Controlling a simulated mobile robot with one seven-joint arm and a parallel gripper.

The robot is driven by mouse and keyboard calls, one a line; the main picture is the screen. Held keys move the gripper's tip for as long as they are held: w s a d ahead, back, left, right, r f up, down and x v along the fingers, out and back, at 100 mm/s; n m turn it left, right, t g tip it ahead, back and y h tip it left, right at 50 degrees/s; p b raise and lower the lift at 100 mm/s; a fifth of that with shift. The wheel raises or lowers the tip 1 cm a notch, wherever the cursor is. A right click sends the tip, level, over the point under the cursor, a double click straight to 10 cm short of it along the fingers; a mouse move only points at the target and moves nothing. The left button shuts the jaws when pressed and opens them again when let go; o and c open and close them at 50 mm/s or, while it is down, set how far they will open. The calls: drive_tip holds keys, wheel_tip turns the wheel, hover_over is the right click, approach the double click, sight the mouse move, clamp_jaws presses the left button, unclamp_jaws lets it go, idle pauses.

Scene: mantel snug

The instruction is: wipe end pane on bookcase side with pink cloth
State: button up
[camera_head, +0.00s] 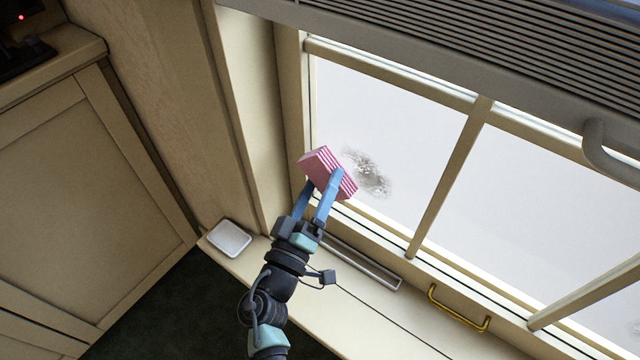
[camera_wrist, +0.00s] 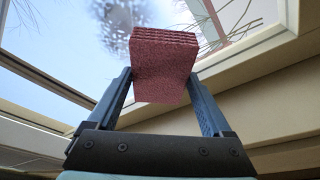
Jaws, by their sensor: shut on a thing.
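My gripper (camera_head: 331,188) is shut on the pink cloth (camera_head: 318,162), a thick folded block with pale stripes along its edge. The cloth also shows between the two blue fingers in the wrist view (camera_wrist: 163,70). It is held in front of the left end pane (camera_head: 400,130), near its lower left corner. A grey smudge (camera_head: 366,172) marks that pane just right of the cloth. The smudge also shows beyond the cloth in the wrist view (camera_wrist: 122,22). I cannot tell whether the cloth touches the glass.
A white dish (camera_head: 229,238) sits at the sill's left end. A brass handle (camera_head: 458,308) and a metal rail (camera_head: 360,262) lie along the sill (camera_head: 385,315). A slatted blind (camera_head: 460,50) with a grey handle hangs above. A wooden cabinet (camera_head: 90,190) stands at left.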

sight(342, 194)
drive_tip(key=shift+w+d+b, duration=0.55)
drive_tip(key=shift+w+b, duration=0.05)
drive_tip(key=shift+w, duration=0.1)
drive_tip(key=shift+s+d+b, duration=0.65)
drive_tip(key=shift+s+d, duration=0.55)
drive_tip(key=shift+d, duration=0.25)
drive_tip(key=shift+s+d+f+b, duration=0.1)
drive_tip(key=shift+s+d+b, duration=0.35)
drive_tip(key=shift+d, duration=0.3)
drive_tip(key=shift+s+d+r+b, duration=0.1)
drive_tip(key=shift+s+d+b, duration=0.35)
drive_tip(key=shift+d, duration=0.3)
drive_tip(key=shift+s+d+f+b, duration=0.1)
drive_tip(key=shift+s+d+b, duration=0.25)
drive_tip(key=shift+s+d, duration=0.3)
drive_tip(key=shift+s+d+b, duration=0.25)
drive_tip(key=shift+s+d, duration=0.05)
drive_tip(key=shift+d, duration=0.3)
drive_tip(key=shift+s+d+b, duration=0.2)
drive_tip(key=shift+s+d, duration=0.05)
drive_tip(key=shift+d, duration=0.3)
drive_tip(key=shift+a, duration=0.1)
